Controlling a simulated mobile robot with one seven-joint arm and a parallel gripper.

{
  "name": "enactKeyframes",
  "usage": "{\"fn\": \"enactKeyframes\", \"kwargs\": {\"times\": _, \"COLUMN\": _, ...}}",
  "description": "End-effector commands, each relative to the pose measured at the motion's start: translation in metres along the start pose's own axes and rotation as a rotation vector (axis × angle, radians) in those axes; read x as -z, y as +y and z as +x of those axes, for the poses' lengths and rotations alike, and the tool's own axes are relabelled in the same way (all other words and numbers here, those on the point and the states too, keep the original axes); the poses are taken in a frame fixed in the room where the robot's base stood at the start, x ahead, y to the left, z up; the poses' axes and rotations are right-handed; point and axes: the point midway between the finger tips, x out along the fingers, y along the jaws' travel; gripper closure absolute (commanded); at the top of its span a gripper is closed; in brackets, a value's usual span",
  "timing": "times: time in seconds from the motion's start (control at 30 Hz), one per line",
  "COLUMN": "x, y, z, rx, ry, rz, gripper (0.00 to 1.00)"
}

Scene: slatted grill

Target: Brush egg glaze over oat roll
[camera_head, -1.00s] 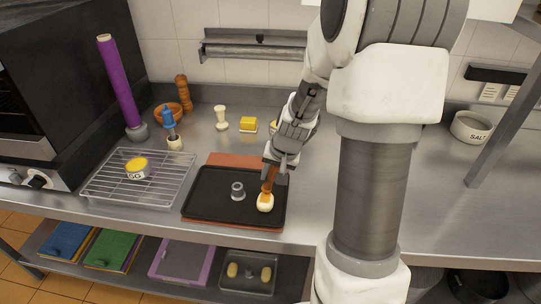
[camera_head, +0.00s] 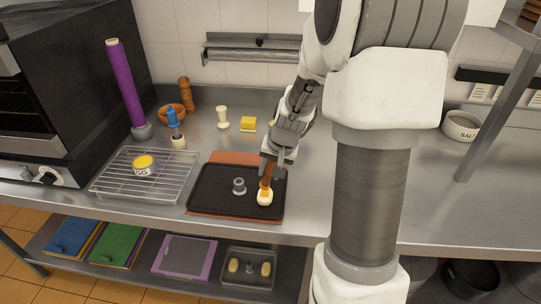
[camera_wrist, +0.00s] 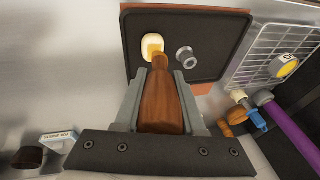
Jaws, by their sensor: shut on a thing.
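My gripper (camera_head: 272,168) is shut on a brown wooden-handled brush (camera_wrist: 162,103) above the right part of the black tray (camera_head: 212,207). The brush points down, and its yellow tip meets or nearly meets the small pale oat roll (camera_head: 264,202) on the tray. In the wrist view the tip overlaps the roll (camera_wrist: 147,44), so exact contact is hard to tell. The egg bowl (camera_head: 143,171), white with yellow contents and partly readable lettering, stands on the wire rack (camera_head: 112,186) at left.
A small grey knobbed object (camera_head: 239,187) stands on the tray beside the roll. The counter right of my arm is largely clear.

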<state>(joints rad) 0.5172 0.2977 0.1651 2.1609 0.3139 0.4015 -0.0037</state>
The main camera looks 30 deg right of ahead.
Motion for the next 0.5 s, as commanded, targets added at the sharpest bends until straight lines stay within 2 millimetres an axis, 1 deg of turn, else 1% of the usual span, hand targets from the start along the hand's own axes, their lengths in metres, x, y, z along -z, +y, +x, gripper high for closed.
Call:
{"fn": "enactKeyframes", "kwargs": {"times": 0.03, "x": 0.003, "y": -0.003, "z": -0.008, "rx": 0.0, "ry": 0.001, "rz": -0.001, "gripper": 1.0}}
{"fn": "enactKeyframes", "kwargs": {"times": 0.3, "x": 0.014, "y": -0.01, "z": -0.029, "rx": 0.001, "ry": 0.001, "rz": -0.002, "gripper": 1.0}}
{"fn": "enactKeyframes", "kwargs": {"times": 0.5, "x": 0.018, "y": -0.013, "z": -0.038, "rx": 0.001, "ry": -0.001, "rz": -0.003, "gripper": 1.0}}
